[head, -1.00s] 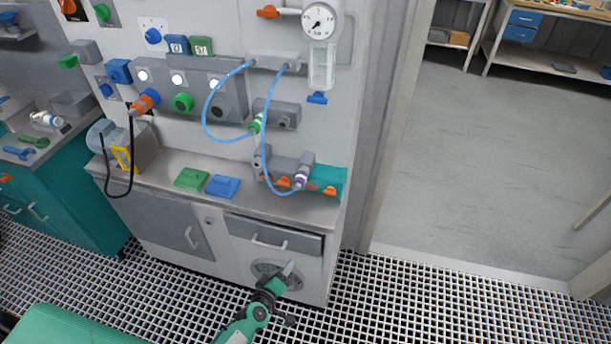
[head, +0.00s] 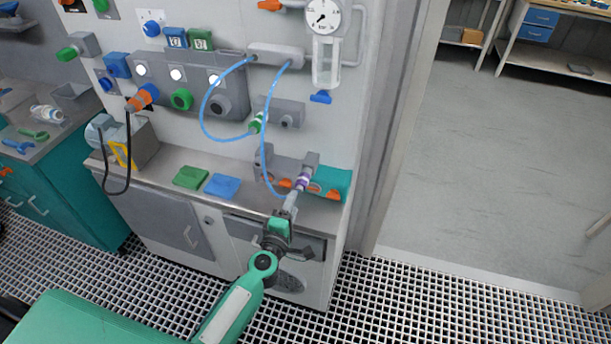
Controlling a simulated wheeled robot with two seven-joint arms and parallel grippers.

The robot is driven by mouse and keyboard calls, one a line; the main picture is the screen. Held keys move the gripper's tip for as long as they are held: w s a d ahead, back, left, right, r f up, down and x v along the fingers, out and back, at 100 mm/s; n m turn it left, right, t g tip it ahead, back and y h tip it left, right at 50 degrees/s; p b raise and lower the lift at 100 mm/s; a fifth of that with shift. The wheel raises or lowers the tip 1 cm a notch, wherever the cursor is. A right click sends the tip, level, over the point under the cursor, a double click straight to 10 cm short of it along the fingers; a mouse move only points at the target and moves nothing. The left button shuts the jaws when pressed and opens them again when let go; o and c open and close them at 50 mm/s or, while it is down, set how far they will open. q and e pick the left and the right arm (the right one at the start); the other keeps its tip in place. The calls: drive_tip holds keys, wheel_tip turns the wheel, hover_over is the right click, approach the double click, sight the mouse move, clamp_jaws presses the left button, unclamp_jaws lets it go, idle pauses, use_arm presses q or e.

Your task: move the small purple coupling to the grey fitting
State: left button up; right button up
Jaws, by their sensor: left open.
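The small purple coupling (head: 303,182) is on the end of a blue hose. It sits tilted at a grey and teal holder with orange parts (head: 338,184) on the counter's right end. My left gripper (head: 291,201) is open, its fingertips just below and left of the coupling; I cannot tell whether they touch it. A grey fitting (head: 287,116) on the wall panel is above the holder, with a green coupling (head: 257,122) on another blue hose at its left. Whether this is the task's fitting is unclear. My right gripper is not in view.
Blue hoses (head: 264,150) hang in loops from a grey manifold (head: 277,54). A green block (head: 190,176) and a blue block (head: 222,185) lie on the counter left of my gripper. A gauge (head: 323,17) is above. A doorway with open floor (head: 480,170) is at right.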

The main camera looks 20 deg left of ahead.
sight(299, 191)
use_arm(q)
drive_tip(key=shift+w, duration=0.15)
drive_tip(key=shift+w+d, duration=0.15)
drive_tip(key=shift+w, duration=4.25)
clamp_jaws()
drive_tip(key=shift+s+f, duration=0.1)
drive_tip(key=shift+s, duration=0.05)
drive_tip(key=shift+s+p, duration=0.4)
drive_tip(key=shift+s, duration=2.5)
